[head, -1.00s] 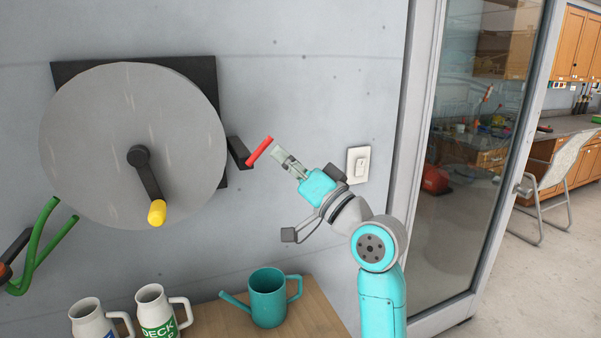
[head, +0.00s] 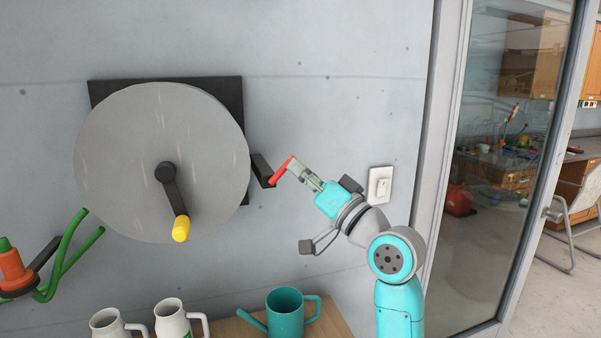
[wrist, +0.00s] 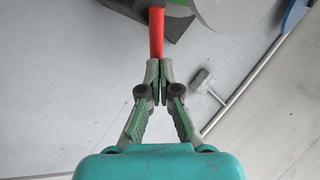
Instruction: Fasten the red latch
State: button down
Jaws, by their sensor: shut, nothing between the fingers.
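The red latch (head: 282,170) is a short red bar at the end of a black bracket (head: 262,170), right of the big grey disc on the wall. It slants from lower left to upper right. In the wrist view the red bar (wrist: 157,32) stands straight ahead, its near end at my fingertips. My gripper (head: 295,168) is shut and empty, with its tips against or just beside the bar; I cannot tell whether they touch. The wrist view shows the closed fingertips (wrist: 159,66) meeting at the bar's near end.
The grey disc (head: 130,150) has a crank with a yellow knob (head: 181,229). A light switch (head: 380,185) is right of my gripper. A teal watering can (head: 286,312) and white mugs (head: 172,318) stand below. A glass door (head: 500,150) is at right.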

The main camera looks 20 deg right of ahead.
jog(key=shift+a+r+n+g, duration=0.1)
jog(key=shift+r+n+g, duration=0.15)
jog(key=shift+n+g, duration=0.25)
jog(key=a+n+g, duration=0.1)
jog(key=n, duration=0.2)
jog(key=a+r+n+g, duration=0.1)
jog(key=n+g, duration=0.1)
jog(key=n, duration=0.1)
jog(key=a+r+n+g+h, duration=0.1)
jog(key=a+n, duration=0.1)
jog(key=n, duration=0.1)
jog(key=shift+r+g, duration=0.15)
jog(key=shift+g, duration=0.25)
